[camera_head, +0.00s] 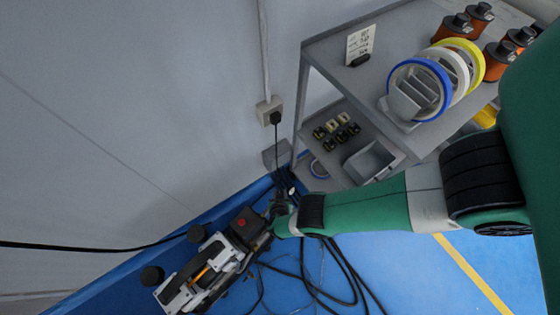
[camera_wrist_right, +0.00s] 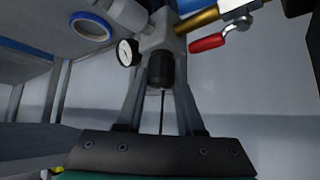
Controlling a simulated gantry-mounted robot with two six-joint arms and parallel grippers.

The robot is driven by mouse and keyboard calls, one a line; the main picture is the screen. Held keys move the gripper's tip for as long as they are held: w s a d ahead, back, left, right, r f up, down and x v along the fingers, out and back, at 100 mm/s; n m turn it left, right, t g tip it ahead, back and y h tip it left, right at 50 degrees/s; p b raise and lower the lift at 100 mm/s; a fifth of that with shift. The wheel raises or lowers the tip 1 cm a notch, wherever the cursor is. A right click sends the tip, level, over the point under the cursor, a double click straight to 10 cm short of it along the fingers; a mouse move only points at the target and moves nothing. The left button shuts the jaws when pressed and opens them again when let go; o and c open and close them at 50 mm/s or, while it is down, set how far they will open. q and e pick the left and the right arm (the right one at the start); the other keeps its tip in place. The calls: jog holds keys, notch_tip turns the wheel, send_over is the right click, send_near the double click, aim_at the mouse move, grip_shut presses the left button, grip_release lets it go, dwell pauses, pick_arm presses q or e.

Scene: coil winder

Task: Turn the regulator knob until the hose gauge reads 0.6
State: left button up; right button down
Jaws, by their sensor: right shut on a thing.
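The regulator knob (camera_wrist_right: 167,72) is a dark ribbed cylinder under a grey metal body in the right wrist view. My right gripper (camera_wrist_right: 165,84) is shut on it, one finger on each side. The round gauge (camera_wrist_right: 126,52), white-faced with a black rim, sits just left of the knob. It is seen at a slant and its reading is too small to tell. In the head view my right gripper (camera_head: 279,212) reaches down beside the wall, and the knob and gauge cannot be made out there. My left gripper is not in view.
A red lever (camera_wrist_right: 207,43) and brass pipe sit right of the knob. A machine with a dark box (camera_head: 246,223) stands left of my gripper. Black hoses (camera_head: 343,270) lie on the blue floor. A grey shelf cart (camera_head: 420,40) holds tape rolls and orange spools.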

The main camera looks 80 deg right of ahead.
dwell(0.3)
jog(key=c, duration=0.8)
grip_release()
jog(key=shift+c, duration=0.2)
jog(key=shift+a+r, duration=0.15)
jog(key=shift+r, duration=0.15)
jog(key=p+v, duration=0.7)
jog(key=v, duration=0.4)
jog(key=shift+p, duration=0.4)
